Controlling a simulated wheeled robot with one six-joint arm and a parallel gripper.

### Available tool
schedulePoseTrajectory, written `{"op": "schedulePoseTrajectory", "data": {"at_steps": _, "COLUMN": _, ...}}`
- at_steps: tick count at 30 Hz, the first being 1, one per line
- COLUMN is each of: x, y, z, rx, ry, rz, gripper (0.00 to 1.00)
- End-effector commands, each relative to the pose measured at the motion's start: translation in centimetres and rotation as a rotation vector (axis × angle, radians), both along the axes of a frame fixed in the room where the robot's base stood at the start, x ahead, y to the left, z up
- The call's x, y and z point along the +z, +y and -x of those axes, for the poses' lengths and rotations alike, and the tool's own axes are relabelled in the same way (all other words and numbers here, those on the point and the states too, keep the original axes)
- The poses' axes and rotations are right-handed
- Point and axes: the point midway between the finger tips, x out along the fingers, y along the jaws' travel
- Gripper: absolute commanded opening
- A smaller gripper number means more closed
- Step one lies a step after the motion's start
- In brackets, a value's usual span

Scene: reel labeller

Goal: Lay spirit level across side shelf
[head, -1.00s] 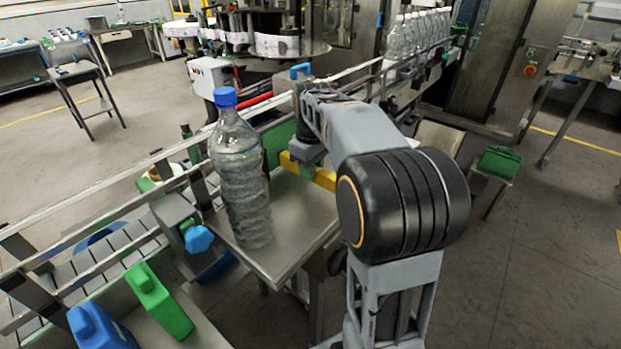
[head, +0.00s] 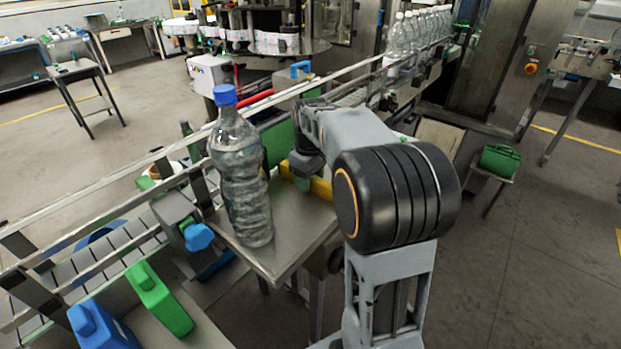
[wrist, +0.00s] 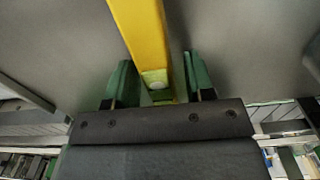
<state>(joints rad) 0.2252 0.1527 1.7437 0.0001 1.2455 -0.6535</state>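The yellow spirit level (head: 320,187) is at the far edge of the metal side shelf (head: 290,228) in the head view, partly covered by my gripper (head: 303,182). In the wrist view the level (wrist: 141,30) runs lengthwise between the two green fingers of my gripper (wrist: 158,65). A gap shows on each side of it, so the fingers are open around it. Grey metal lies beyond the level. I cannot tell whether the level rests flat on the shelf.
A large water bottle with a blue cap (head: 240,180) stands upright on the shelf's left part. A rail and conveyor (head: 110,262) run along the left. The shelf's front part is bare.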

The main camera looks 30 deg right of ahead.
Motion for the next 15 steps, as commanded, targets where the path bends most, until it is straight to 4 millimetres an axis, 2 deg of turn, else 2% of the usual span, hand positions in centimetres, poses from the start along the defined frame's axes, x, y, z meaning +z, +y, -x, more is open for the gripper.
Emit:
{"op": "schedulePoseTrajectory", "data": {"at_steps": 10, "x": 0.6, "y": 0.0, "z": 0.0, "rx": 0.000, "ry": -0.003, "rz": 0.001, "gripper": 0.51}}
{"op": "schedulePoseTrajectory", "data": {"at_steps": 15, "x": 3.1, "y": 0.0, "z": -0.1, "rx": 0.000, "ry": -0.005, "rz": 0.001, "gripper": 0.51}}
